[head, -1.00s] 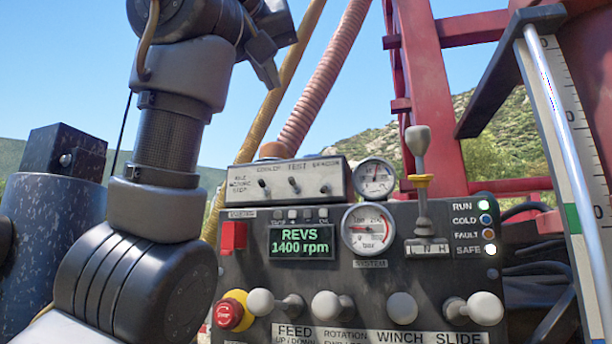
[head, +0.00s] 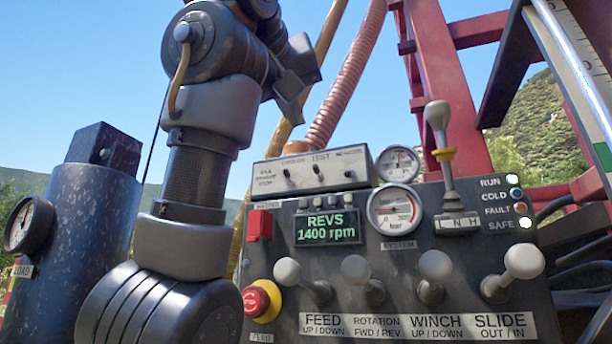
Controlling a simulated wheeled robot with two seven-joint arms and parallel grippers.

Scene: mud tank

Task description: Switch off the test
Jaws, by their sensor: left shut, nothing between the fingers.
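A grey switch box (head: 270,178) with three small toggles sits on top of the dark control panel. The middle toggle (head: 319,176) is under the label TEST; I cannot tell which way it is thrown. My left gripper (head: 291,88) is shut and empty. It shows above the box in the picture, against the sky and hoses, apart from the toggles. The display (head: 328,228) reads REVS 1400 rpm. My right gripper is not in view.
The panel carries a red emergency button (head: 257,301), a red switch cover (head: 259,224), several knobbed levers (head: 434,265), a tall lever (head: 437,116) and two gauges (head: 395,210). The RUN and SAFE lamps (head: 525,222) look lit. A dark cylinder (head: 90,210) stands left.

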